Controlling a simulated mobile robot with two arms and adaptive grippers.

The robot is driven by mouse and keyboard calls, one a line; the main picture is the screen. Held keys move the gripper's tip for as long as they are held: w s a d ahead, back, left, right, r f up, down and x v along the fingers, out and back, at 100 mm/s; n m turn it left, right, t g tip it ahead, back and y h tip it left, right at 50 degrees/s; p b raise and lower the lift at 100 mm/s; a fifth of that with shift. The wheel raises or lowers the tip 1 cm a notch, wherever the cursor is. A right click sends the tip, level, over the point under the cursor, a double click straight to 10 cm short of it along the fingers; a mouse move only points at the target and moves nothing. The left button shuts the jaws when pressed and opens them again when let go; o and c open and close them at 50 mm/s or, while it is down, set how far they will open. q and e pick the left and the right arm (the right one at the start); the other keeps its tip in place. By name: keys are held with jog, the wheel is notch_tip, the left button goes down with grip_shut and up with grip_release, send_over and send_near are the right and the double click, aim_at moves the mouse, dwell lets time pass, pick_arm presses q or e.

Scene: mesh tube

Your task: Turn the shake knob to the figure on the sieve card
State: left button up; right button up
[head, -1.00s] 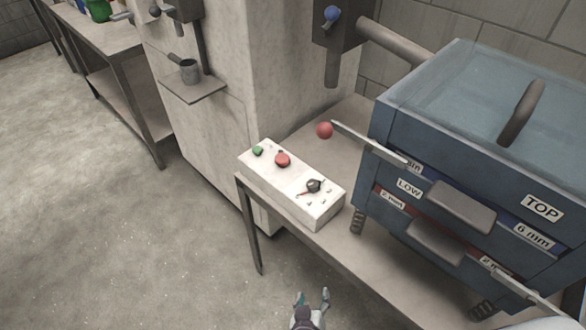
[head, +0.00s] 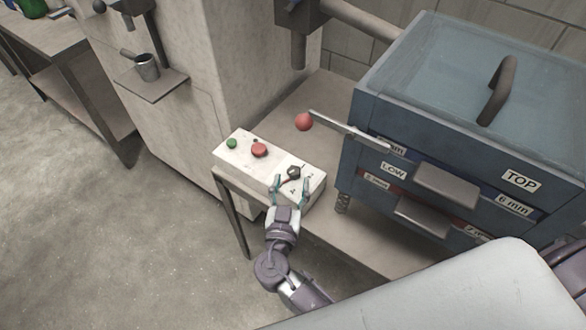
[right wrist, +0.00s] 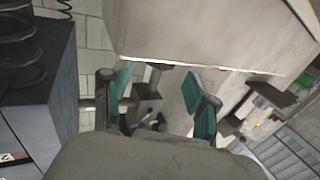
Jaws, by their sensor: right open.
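The dark knob (head: 293,172) sits on the right part of the white control box (head: 240,150), with small marks around it that are too small to read. My right gripper (head: 291,187) is open, its teal fingertips on either side in front of the knob; I cannot tell whether they touch it. In the right wrist view the open fingers (right wrist: 155,100) are apart with nothing clearly held, below the pale box (right wrist: 210,35). The blue sieve shaker (head: 440,80) carries labels TOP, LOW and 6 mm; I cannot make out a separate sieve card. My left gripper is not in view.
A red button (head: 259,150) and a green button (head: 232,143) are on the same box. The bench (head: 290,105) is bare between box and shaker. A cup (head: 147,67) stands on a wall shelf.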

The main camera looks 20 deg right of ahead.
aim_at(298, 175)
jog(key=shift+p+x, duration=0.3)
jog(key=shift+x, duration=1.45)
grip_shut()
jog(key=shift+s+d+f+n+t+y+b, duration=0.1)
jog(key=shift+f+n+t+y+b, duration=0.1)
jog(key=shift+n+t+y+b, duration=0.6)
jog(key=n+y+b, duration=0.1)
jog(key=y+b, duration=0.1)
jog(key=n+y+b, duration=0.2)
jog(key=y, duration=0.1)
jog(key=shift+d, duration=0.2)
jog(key=n+y+b, duration=0.1)
jog(key=n+y, duration=0.1)
jog(key=y, duration=0.1)
jog(key=shift+d+r+y, duration=0.1)
jog(key=shift+y, duration=0.3)
jog(key=shift+r+n+y, duration=0.1)
jog(key=shift+n+y, duration=1.1)
jog(key=shift+y, duration=0.5)
jog(key=shift+g, duration=0.3)
